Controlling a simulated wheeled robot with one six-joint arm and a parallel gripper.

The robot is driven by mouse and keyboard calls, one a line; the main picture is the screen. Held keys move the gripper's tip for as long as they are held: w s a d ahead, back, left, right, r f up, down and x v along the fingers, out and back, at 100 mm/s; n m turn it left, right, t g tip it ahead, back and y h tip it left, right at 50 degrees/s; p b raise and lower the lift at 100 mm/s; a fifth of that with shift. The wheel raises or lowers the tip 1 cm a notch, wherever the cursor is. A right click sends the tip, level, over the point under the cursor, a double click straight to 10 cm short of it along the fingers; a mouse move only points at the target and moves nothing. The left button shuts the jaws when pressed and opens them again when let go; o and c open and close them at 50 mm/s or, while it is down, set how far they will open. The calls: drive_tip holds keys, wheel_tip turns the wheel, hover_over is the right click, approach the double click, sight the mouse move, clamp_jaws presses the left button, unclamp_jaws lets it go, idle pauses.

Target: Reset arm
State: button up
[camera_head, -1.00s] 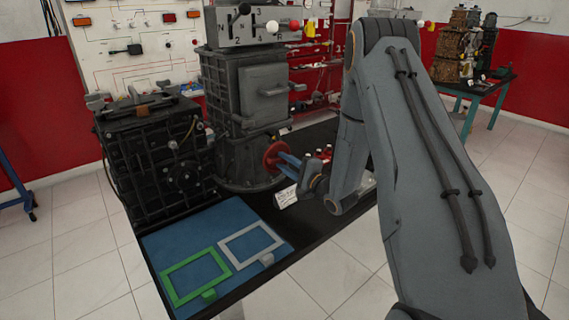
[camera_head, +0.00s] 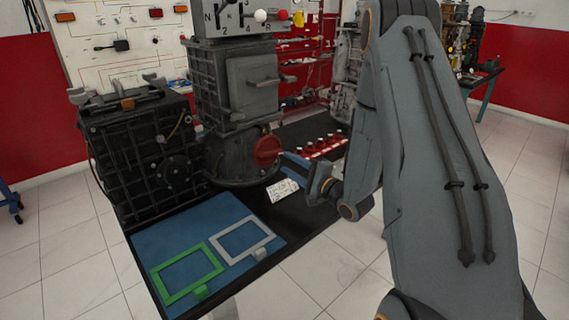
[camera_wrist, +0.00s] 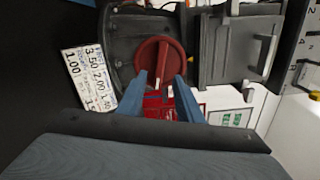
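My gripper (camera_wrist: 160,98) is open and empty in the wrist view, its two blue fingers spread apart. A red round knob (camera_wrist: 159,62) with a raised grip bar shows just beyond and between the fingertips. In the head view, the red knob (camera_head: 267,150) sits on the lower front of a grey machine (camera_head: 232,100). My gripper in the head view (camera_head: 288,164) is just right of and below the knob, seemingly apart from it. My grey arm (camera_head: 430,140) fills the right side and hides part of the bench.
A black engine block (camera_head: 150,155) stands at left on the black table. A blue mat (camera_head: 160,240) holds a green frame (camera_head: 188,273) and a grey frame (camera_head: 243,240). A white number card (camera_head: 283,190) lies near the knob. Several red items (camera_head: 325,145) stand behind my gripper.

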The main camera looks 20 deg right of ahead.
idle(0.5)
drive_tip(key=s+a+r+n+g+h, duration=0.1)
drive_tip(key=s+a+n+g+h, duration=0.2)
drive_tip(key=s+n+g, duration=0.5)
drive_tip(key=s+a+r+n+g+h, duration=0.1)
drive_tip(key=s+a+n+g+h, duration=0.2)
drive_tip(key=s, duration=1.9)
drive_tip(key=a+n+g, duration=0.1)
drive_tip(key=n+g, duration=0.4)
drive_tip(key=shift+s+a+h, duration=0.4)
drive_tip(key=shift+r, duration=0.1)
drive_tip(key=shift+c, duration=0.2)
